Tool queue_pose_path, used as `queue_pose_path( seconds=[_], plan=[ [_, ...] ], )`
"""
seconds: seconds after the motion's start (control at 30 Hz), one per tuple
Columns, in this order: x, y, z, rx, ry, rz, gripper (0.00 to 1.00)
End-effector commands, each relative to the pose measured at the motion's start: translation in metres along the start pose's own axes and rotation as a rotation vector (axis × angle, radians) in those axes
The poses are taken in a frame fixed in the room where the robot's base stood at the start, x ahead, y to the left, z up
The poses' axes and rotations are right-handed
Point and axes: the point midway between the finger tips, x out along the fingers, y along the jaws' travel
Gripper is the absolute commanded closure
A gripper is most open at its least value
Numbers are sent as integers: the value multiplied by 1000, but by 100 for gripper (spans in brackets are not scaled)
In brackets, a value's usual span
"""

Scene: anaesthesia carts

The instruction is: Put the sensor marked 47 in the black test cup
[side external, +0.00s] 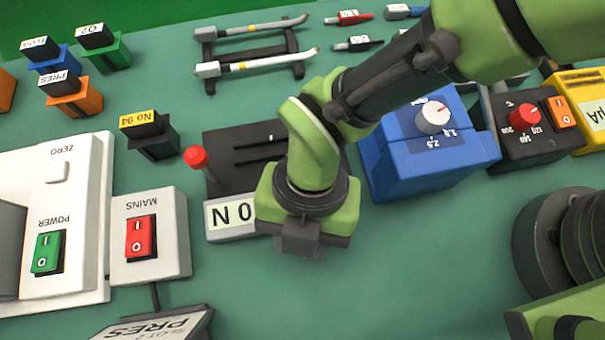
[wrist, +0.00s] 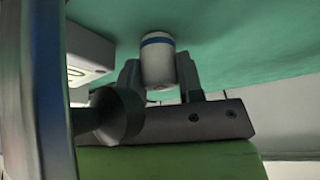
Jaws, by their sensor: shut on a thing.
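My gripper (side external: 302,238) points down over the green table, beside the white plate with "N O" on it. In the wrist view my gripper (wrist: 160,78) is shut on a small white cylinder (wrist: 158,62) with a blue band, one finger on each side. No number shows on this cylinder, so I cannot tell if it is the sensor marked 47. In the side view my wrist hides the cylinder. I cannot make out a black test cup for certain; a black holder (side external: 157,145) with a yellow "No 94" label stands at the left.
A black slotted unit (side external: 228,150) with a red-knobbed lever (side external: 196,157) stands behind my gripper. A grey MAINS switch box (side external: 150,265) is left, a blue dial box (side external: 425,155) right. Coloured labelled holders (side external: 75,98) stand at the back left. The front middle table is clear.

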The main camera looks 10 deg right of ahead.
Motion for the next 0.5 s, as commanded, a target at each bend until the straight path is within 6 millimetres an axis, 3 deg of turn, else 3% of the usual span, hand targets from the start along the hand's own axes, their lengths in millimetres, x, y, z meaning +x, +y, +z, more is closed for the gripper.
queue_pose_path(
  seconds=[0.2,0.23,0.3,0.5],
  plan=[
    [3,0,1,1,0,-1,90],
    [2,0,1,0,0,0,59],
    [2,0,1,0,0,0,43],
    [2,0,1,0,0,0,40]
  ],
)
